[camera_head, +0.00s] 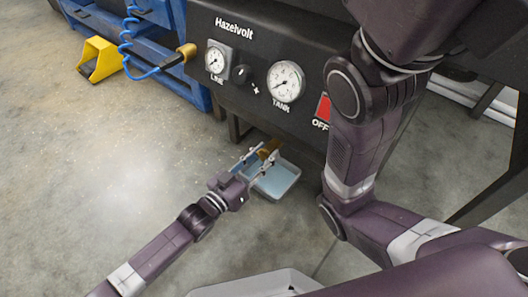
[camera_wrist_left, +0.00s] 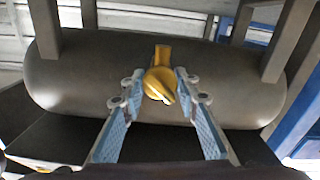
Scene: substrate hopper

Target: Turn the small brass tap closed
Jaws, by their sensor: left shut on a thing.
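The small brass tap (camera_head: 270,147) sits low under the dark Hazelvolt panel, partly covered by my left gripper (camera_head: 264,156). In the left wrist view, the tap (camera_wrist_left: 161,82) stands out from the underside of a dark rounded tank (camera_wrist_left: 80,85). The left gripper's fingertips (camera_wrist_left: 159,88) are on both sides of the tap's rounded yellow handle, shut on it. A slot-like mark shows on the handle's front end. My right arm crosses the right side of the head view; its gripper is out of sight.
A shallow pale tray (camera_head: 283,196) lies on the floor beneath the tap. The panel (camera_head: 238,98) carries a line gauge (camera_head: 216,60), a black knob (camera_head: 241,74), a tank gauge (camera_head: 286,82) and a red OFF switch (camera_head: 323,107). Open floor lies at left.

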